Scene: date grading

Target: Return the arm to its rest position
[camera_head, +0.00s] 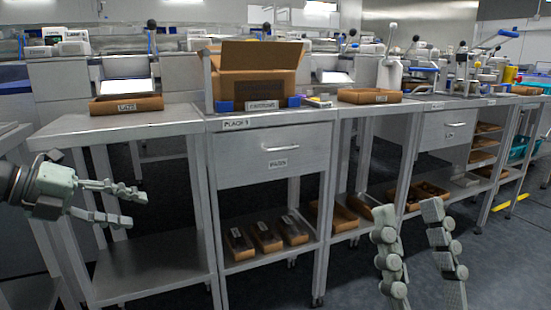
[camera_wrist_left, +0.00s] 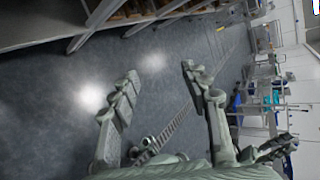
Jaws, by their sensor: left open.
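My left gripper (camera_head: 133,207) is at the left of the head view, in front of the left steel table, with its fingers apart and nothing between them. In the left wrist view its two fingers (camera_wrist_left: 160,85) are spread over bare grey floor. My right gripper (camera_head: 418,212) is at the lower right of the head view, its fingers pointing up and apart, with only floor and shelf edge behind the gap. Neither gripper touches a table or a box in the head view.
A steel table (camera_head: 160,123) runs across, holding a brown tray (camera_head: 127,105), an open cardboard box (camera_head: 258,62) and another tray (camera_head: 369,97). A drawer (camera_head: 268,151) is shut. Small boxes (camera_head: 265,238) stand on the lower shelf. The floor (camera_head: 510,260) at right is mostly clear.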

